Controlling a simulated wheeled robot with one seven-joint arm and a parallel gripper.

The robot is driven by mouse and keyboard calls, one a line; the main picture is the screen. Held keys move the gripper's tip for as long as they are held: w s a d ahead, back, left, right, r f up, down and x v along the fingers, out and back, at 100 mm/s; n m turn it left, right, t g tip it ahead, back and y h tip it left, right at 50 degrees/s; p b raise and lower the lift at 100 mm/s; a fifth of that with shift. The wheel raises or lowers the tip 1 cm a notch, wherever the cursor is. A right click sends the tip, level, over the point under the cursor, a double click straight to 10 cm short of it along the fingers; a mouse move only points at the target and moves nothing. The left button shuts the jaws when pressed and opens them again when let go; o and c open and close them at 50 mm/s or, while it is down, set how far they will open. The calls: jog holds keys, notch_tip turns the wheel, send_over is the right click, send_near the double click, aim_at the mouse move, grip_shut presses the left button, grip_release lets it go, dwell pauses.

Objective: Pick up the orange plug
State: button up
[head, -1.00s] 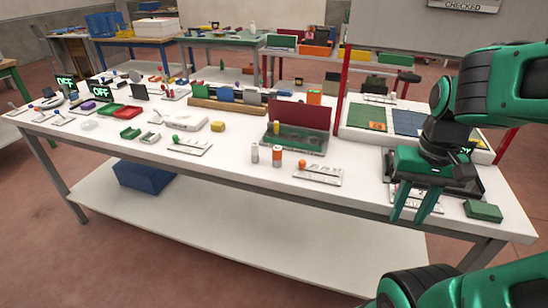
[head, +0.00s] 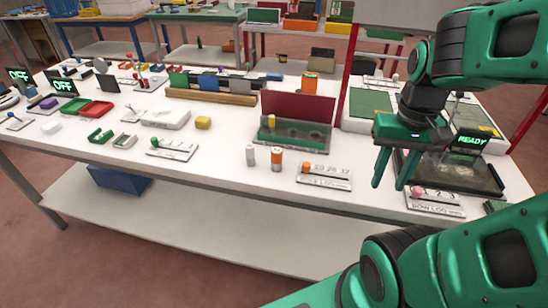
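An orange cylinder with a pale band (head: 276,160) stands upright on the white table. A whitish cylinder (head: 250,155) stands just left of it. A small orange knob (head: 306,168) sits on the left end of a marked plate (head: 325,178), right of the cylinders. I cannot tell for sure which orange piece is the plug. My gripper (head: 390,186) points down with its two fingers apart and nothing between them. It is right of both orange pieces, near the table's front edge.
Behind the cylinders is an open case (head: 292,136) with a raised red lid and a yellow piece. A dark device with a READY display (head: 472,141) and a plate with a pink knob (head: 434,201) lie right of my gripper.

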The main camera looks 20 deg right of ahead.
jog(key=shift+o, duration=1)
jog(key=shift+s+r, duration=0.25)
jog(key=shift+s, duration=0.05)
notch_tip(320, 180, up, 5)
jog(key=n, duration=2.6)
send_over(277, 150)
jog(key=shift+d+f, duration=0.15)
notch_tip(277, 150, down, 4)
jog(key=shift+f, duration=2.95)
jog(key=shift+c, duration=0.7)
